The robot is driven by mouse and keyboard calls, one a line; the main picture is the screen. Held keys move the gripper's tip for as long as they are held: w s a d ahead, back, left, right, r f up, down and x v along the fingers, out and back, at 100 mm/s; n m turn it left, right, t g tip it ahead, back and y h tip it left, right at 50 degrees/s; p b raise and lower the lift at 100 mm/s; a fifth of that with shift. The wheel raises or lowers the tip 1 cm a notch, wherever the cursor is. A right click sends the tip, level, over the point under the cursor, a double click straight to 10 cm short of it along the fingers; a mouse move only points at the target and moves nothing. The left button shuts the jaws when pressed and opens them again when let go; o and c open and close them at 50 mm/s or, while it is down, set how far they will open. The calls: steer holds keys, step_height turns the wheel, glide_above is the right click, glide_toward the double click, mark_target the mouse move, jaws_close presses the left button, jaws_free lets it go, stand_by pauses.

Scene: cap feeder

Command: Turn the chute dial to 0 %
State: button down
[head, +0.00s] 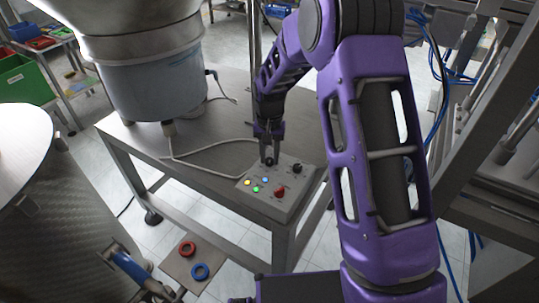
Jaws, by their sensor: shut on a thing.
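The grey control box (266,205) sits on the front right part of the metal table. On its top are two black dials, a red button (280,191) and several small coloured lights. My gripper (269,157) points down at the back left of the box. It is shut on the left black dial (269,162), whose upper part is partly hidden by the fingers. The other black dial (297,168) stands free to its right. The labels and the dial's setting are too small to read, so I cannot tell which one is the chute dial.
A large feeder bowl (150,85) stands on the table (215,125) at the left. A grey cable (205,167) runs from it to the box. A plate with a red ring (187,248) and a blue ring (200,271) is low in front. Metal framework stands at the right.

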steer(key=n, duration=0.5)
steer(key=shift+n+p, duration=0.3)
steer(key=shift+p, duration=0.05)
steer(key=n, duration=0.4)
steer(key=shift+p, duration=0.4)
steer(key=n+p, duration=0.1)
steer(key=n, duration=0.4)
steer(key=shift+r+n, duration=0.1)
steer(key=shift+n, duration=0.3)
steer(key=n+p, duration=0.2)
steer(key=n, duration=0.2)
steer(key=shift+n, duration=0.4)
steer(key=c, duration=0.6)
jaws_free()
